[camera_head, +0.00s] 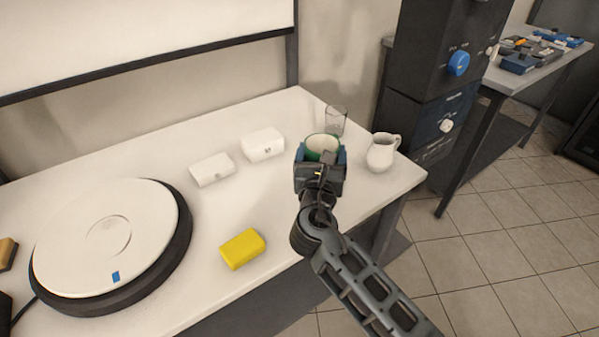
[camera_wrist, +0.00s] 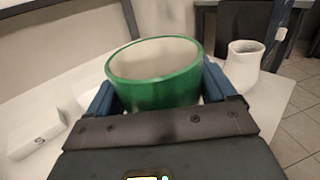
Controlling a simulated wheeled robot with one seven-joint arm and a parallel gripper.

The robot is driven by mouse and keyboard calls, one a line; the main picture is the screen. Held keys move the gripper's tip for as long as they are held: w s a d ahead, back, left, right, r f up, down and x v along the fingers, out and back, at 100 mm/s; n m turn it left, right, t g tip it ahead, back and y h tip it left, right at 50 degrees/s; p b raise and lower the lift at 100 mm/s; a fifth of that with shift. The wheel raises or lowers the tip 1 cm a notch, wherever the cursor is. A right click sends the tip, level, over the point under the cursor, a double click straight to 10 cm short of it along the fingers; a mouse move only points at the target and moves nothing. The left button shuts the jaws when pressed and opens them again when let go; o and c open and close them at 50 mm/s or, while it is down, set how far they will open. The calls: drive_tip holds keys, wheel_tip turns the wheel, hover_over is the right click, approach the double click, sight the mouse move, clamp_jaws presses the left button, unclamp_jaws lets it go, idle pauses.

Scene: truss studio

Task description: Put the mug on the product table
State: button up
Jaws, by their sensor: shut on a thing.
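A green mug (camera_wrist: 153,88) with a pale inside is between the blue fingers of my gripper (camera_wrist: 160,95) in the wrist view. My gripper is shut on it, and the mug looks upright. In the head view the mug's rim (camera_head: 322,144) shows above my gripper (camera_head: 320,160), over the right part of a white table (camera_head: 205,285). Its lower part is hidden behind the gripper, so I cannot tell whether it touches the table. I cannot tell for certain which table is the product table.
A white pitcher (camera_head: 382,152) stands close on the right and a clear glass (camera_head: 336,120) just behind. Two white boxes (camera_head: 263,145) (camera_head: 211,169), a yellow sponge-like block (camera_head: 242,249) and a round turntable (camera_head: 110,240) are to the left. Another table (camera_head: 520,78) holds several small items.

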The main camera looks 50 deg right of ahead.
drive_tip(key=w+f, duration=0.1)
drive_tip(key=w, duration=0.1)
drive_tip(key=w+f, duration=0.1)
drive_tip(key=w, duration=0.1)
drive_tip(key=w+a+f, duration=0.1)
drive_tip(key=w, duration=0.1)
drive_tip(key=shift+f+b, duration=0.25)
drive_tip(key=shift+b, duration=0.1)
drive_tip(key=shift+a+f+b, duration=0.1)
drive_tip(key=shift+f+b, duration=0.2)
drive_tip(key=shift+f, duration=1.7)
drive_tip(key=shift+f, duration=0.2)
drive_tip(key=o, duration=1.1)
drive_tip(key=shift+r, duration=0.1)
drive_tip(key=shift+v, duration=3.85)
drive_tip(key=shift+r, duration=0.1)
